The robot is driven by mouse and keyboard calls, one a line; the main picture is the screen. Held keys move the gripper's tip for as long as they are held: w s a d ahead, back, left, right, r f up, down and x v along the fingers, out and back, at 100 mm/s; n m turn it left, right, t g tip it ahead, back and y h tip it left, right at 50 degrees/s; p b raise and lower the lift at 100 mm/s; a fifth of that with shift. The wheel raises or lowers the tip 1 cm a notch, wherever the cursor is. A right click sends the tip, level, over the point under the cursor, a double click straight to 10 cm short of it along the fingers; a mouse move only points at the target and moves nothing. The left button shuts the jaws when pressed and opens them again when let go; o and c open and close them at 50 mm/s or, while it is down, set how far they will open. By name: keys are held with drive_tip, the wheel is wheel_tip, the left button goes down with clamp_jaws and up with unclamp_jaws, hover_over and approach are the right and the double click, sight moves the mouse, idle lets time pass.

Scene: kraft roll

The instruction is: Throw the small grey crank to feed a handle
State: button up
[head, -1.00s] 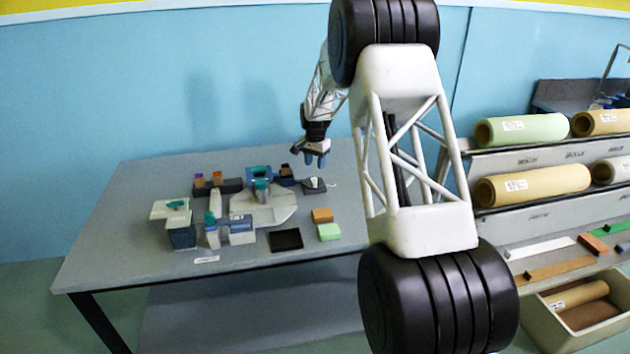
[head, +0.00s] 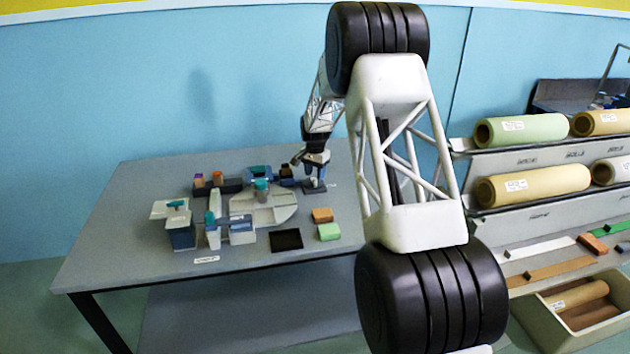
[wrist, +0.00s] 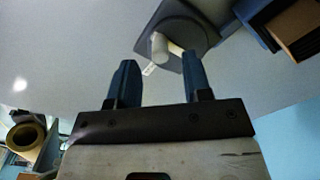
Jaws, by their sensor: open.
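The small crank (wrist: 158,46) shows in the wrist view as a pale upright knob on a short arm, on a round grey disc with a dark square base (wrist: 190,28). In the head view the crank's base (head: 314,189) is at the table's back right, with my gripper (head: 315,180) over it and hiding most of it. My gripper also shows in the wrist view (wrist: 160,64), its two blue fingers open and apart. The knob appears between and just past the fingertips. I cannot tell whether a finger touches it.
Left of the crank stand several fixtures around a pale grey plate (head: 278,212) on the table (head: 115,235). A shelf of paper rolls (head: 530,187) stands at right.

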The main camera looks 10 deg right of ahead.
sight(315, 179)
drive_tip(key=shift+f, duration=1.7)
clamp_jaws()
